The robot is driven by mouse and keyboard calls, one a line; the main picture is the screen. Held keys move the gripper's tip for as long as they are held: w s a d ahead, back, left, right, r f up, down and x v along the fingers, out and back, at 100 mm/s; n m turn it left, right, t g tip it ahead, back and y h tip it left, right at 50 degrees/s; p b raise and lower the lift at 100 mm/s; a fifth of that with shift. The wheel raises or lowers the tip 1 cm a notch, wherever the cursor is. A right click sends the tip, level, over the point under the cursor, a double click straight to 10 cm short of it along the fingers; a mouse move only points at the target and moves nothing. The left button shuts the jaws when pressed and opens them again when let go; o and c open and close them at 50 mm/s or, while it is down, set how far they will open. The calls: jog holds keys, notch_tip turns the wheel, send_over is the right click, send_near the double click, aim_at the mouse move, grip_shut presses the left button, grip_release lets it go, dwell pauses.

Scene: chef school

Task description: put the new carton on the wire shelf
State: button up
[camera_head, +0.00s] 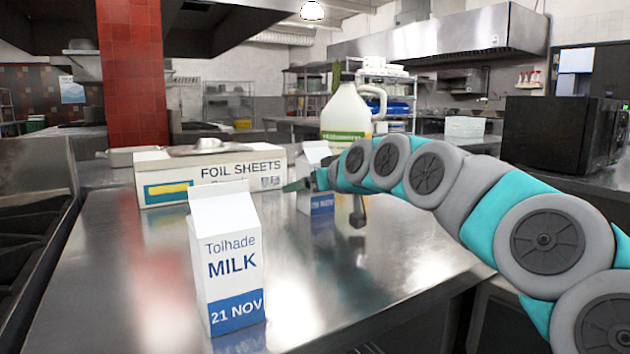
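A white and blue milk carton (227,262) stands upright at the near left of the steel counter, marked "Tolhade MILK" and "21 NOV". A second similar carton (316,205) stands farther back. My arm partly hides it, and I cannot read its date. My gripper (325,201) is at this second carton, with its dark fingers spread apart, one near the carton's left edge and one to its right. I cannot tell whether either finger touches it. A wire shelf (306,92) with goods stands far back in the room.
A foil sheets box (222,180) with a metal lid-like item on top stands behind the near carton. A large jug (345,112) stands behind my gripper. A black microwave (558,134) is at the right. The counter (375,285) is bare at front right.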

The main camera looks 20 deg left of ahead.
jog(key=shift+w+a+f, duration=0.1)
jog(key=shift+w+a, duration=0.2)
jog(key=shift+a, duration=0.05)
jog(key=shift+c, duration=0.2)
grip_shut()
dwell(0.4)
